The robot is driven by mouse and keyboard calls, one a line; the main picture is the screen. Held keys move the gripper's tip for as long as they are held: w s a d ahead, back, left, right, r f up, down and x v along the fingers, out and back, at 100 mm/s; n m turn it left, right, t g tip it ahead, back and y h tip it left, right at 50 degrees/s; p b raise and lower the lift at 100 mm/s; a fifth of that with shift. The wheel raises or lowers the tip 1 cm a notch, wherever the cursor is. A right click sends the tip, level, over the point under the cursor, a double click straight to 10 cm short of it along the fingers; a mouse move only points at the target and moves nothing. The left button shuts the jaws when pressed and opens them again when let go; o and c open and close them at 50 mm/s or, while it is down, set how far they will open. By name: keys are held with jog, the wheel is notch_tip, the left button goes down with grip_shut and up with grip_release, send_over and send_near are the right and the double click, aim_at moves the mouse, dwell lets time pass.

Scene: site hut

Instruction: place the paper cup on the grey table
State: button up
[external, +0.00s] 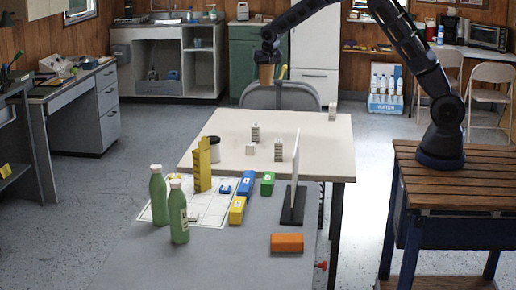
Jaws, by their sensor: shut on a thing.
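My gripper (268,59) is shut on a brown paper cup (266,75). The grey table (135,262) is at the front, adjoining the pale table (320,155). The cup is well behind the grey table and apart from it.
The grey table bears two green bottles (158,200), a yellow box (202,165), blue, green and yellow blocks, an orange block (287,243) and an upright white panel (295,170) on a dark base. Its front middle is clear. Small grey-white items (255,133) stand on the pale table.

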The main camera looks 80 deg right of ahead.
jog(key=w+a+n+t+y, duration=0.15)
jog(key=w+a, duration=0.35)
jog(key=a, duration=1)
jog(key=w+a+n, duration=0.3)
jog(key=w+a, duration=0.2)
jog(key=a, duration=1)
jog(key=w+a+n, duration=0.2)
jog(key=w+a, duration=0.4)
jog(key=a, duration=1)
jog(key=n+y, duration=0.3)
jog(key=n, duration=0.2)
send_over(211, 248)
notch_tip(211, 248, down, 20)
jog(key=shift+t+h, duration=0.25)
jog(key=shift+t, duration=0.1)
jog(key=shift+a+f, duration=0.1)
jog(key=shift+f, duration=2.55)
jog(key=shift+f, duration=0.1)
